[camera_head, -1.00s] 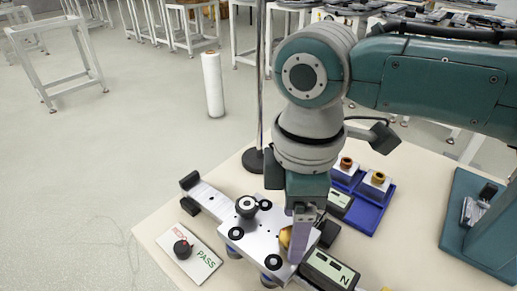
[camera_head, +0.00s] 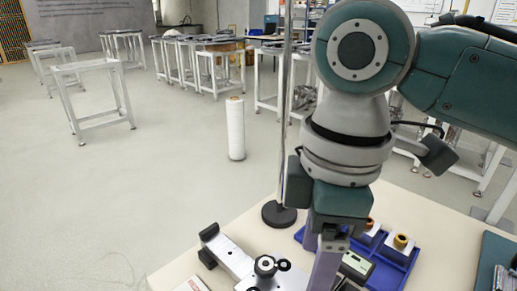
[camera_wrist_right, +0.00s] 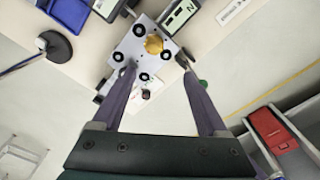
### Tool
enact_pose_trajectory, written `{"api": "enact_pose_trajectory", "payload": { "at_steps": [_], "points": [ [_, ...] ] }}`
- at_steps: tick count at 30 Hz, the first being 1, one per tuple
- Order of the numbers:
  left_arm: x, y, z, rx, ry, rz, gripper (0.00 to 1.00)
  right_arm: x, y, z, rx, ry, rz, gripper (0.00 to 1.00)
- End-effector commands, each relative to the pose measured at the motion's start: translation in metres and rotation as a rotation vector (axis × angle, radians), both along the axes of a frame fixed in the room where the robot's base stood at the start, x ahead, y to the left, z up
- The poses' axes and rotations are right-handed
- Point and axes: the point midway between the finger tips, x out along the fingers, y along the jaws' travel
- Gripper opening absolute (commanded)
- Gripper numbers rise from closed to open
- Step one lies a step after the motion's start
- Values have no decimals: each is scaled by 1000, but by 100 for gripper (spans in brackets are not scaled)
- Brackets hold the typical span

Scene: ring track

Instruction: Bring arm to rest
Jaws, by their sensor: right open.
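My right gripper (camera_head: 327,262) hangs down over the workbench from my teal and grey arm; its fingertips run off the bottom of the head view. In the right wrist view my right gripper (camera_wrist_right: 156,66) has its fingers spread apart, with nothing held between them. Beyond the fingertips is a grey metal fixture plate (camera_wrist_right: 128,46) with several black rings and a gold-coloured piece (camera_wrist_right: 154,44) on it. In the head view part of this fixture (camera_head: 238,262) shows at the bottom edge, with a round black knob. My left gripper is out of sight.
A blue tray (camera_head: 398,256) with gold-topped blocks lies on the cream bench (camera_head: 440,222), right of my gripper. A thin pole on a black base (camera_head: 279,215) stands at the bench's back edge. A white roll (camera_head: 236,130) and white tables (camera_head: 95,88) stand on open floor.

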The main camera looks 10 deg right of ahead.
Motion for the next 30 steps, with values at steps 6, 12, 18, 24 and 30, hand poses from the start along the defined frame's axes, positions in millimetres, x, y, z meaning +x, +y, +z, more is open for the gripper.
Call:
{"api": "enact_pose_trajectory", "payload": {
  "at_steps": [6, 12, 18, 24, 30],
  "points": [
    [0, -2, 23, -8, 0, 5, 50, -51, 43, -2, 207, -29, -168, 76],
    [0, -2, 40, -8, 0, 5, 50, -85, 31, 8, 325, -82, -519, 76],
    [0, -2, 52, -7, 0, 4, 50, -114, -17, 15, 299, -141, -838, 76],
    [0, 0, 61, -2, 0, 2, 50, -147, -71, 24, 206, -204, -1076, 76],
    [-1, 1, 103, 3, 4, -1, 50, -158, -91, 69, 162, -236, -1150, 76]
  ]
}}
